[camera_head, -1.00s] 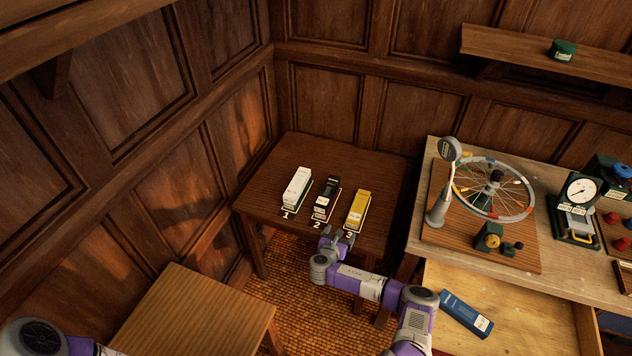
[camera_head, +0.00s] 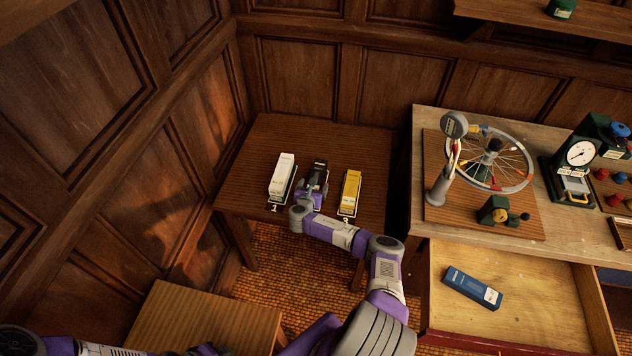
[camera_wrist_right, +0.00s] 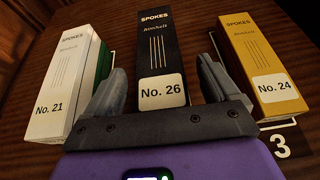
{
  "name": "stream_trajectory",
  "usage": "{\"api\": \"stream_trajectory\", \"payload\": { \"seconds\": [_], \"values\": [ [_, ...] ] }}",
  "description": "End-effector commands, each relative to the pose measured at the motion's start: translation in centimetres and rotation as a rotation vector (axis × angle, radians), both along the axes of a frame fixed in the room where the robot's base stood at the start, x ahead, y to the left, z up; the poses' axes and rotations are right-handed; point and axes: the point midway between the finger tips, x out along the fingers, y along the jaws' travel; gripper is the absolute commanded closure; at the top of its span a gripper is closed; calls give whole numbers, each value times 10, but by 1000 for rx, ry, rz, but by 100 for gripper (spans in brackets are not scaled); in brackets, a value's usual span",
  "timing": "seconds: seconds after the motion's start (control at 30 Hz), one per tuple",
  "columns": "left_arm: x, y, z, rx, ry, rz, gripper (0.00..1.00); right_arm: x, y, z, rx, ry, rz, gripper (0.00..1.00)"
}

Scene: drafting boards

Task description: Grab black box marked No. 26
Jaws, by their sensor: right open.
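The black box marked No. 26 (camera_wrist_right: 163,60) lies on the dark wooden table between a white and a yellow box. In the right wrist view it is between the two fingers of my right gripper (camera_wrist_right: 167,92), which are open with a gap on each side of it. In the head view my right gripper (camera_head: 312,182) covers the near part of the black box (camera_head: 319,164). The white box marked No. 21 (camera_wrist_right: 68,75) is to the left, and the yellow box marked No. 24 (camera_wrist_right: 262,62) is to the right. My left gripper is not clearly visible.
A blue box (camera_head: 471,288) lies in an open drawer at the right. A spoked wheel stand (camera_head: 490,165) and a dial gauge (camera_head: 580,153) stand on the workbench. A lower wooden table (camera_head: 205,318) is at the front left.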

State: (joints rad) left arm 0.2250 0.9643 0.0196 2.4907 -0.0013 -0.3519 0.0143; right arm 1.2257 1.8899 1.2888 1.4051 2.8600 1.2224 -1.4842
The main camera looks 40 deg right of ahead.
Motion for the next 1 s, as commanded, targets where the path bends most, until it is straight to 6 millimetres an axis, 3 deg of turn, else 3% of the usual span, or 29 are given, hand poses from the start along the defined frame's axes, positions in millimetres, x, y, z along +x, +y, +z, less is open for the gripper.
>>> {"api": "stream_trajectory", "payload": {
  "seconds": [0.33, 0.77, 1.0],
  "values": [
    [0, 0, -3, 0, 0, 0, 57, 6, -6, -3, 0, -1, 2, 12],
    [0, 0, -3, 0, 0, 0, 57, 5, -6, -3, 0, 0, 1, 76],
    [0, 0, -2, 0, 0, 0, 57, 5, -6, -2, -1, -2, 1, 77]
  ]
}}
